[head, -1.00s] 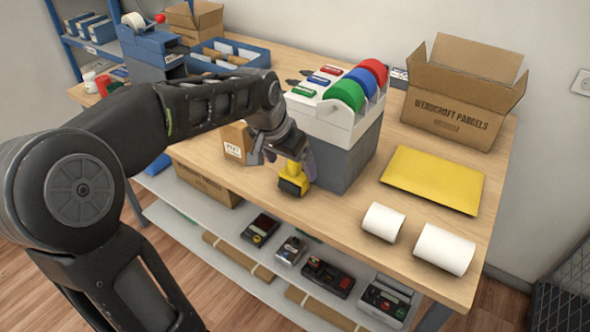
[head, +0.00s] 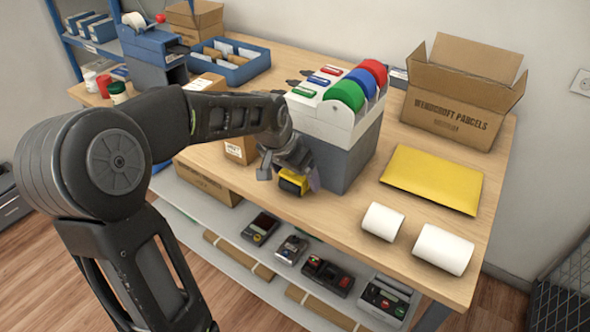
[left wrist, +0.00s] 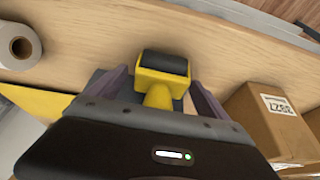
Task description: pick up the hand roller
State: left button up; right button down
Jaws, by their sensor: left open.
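The hand roller (head: 293,181) is yellow with a black roller and stands on the wooden counter near its front edge, in front of the grey tape dispenser base. It also shows in the left wrist view (left wrist: 163,76), black roller outward. My left gripper (head: 287,175) is over it. In the left wrist view my left gripper (left wrist: 157,92) is open, with one finger on each side of the yellow roller body and visible gaps to it. The lower part of the roller is hidden by my gripper body. My right gripper is not in view.
The tape dispenser (head: 345,150) stands close behind the roller. A small labelled carton (left wrist: 265,115) is beside it. White paper rolls (head: 443,250), a yellow envelope (head: 433,179) and an open parcel box (head: 455,115) lie to the right. Bare counter (head: 345,215) lies between.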

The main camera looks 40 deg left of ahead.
pick_arm(q)
jog(key=shift+c, duration=0.3)
jog(key=c, duration=1.5)
